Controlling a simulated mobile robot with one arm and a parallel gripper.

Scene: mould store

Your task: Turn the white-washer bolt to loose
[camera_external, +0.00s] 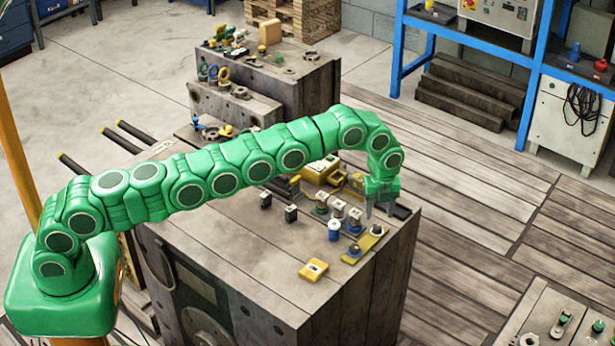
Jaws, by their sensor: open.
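My gripper (379,209) is open at the right end of the near wooden block (235,255). Its fingers point down and look empty. To its left stand several small upright bolt-like pieces with pale or grey tops, among them one bolt (338,208) and another bolt (354,221). A blue-and-white piece (334,231) stands just in front of them. Two more small fittings, a blue-based one (354,250) and a grey-topped one (376,231), sit on a yellow plate (365,243) below the gripper. Which bolt has the white washer is too small to tell.
A yellow tag-like block (313,270) lies near the front edge. Yellow and dark parts (321,170) crowd the back of the top. A second wooden block (290,75) with tools stands behind. The front left of the near top is clear.

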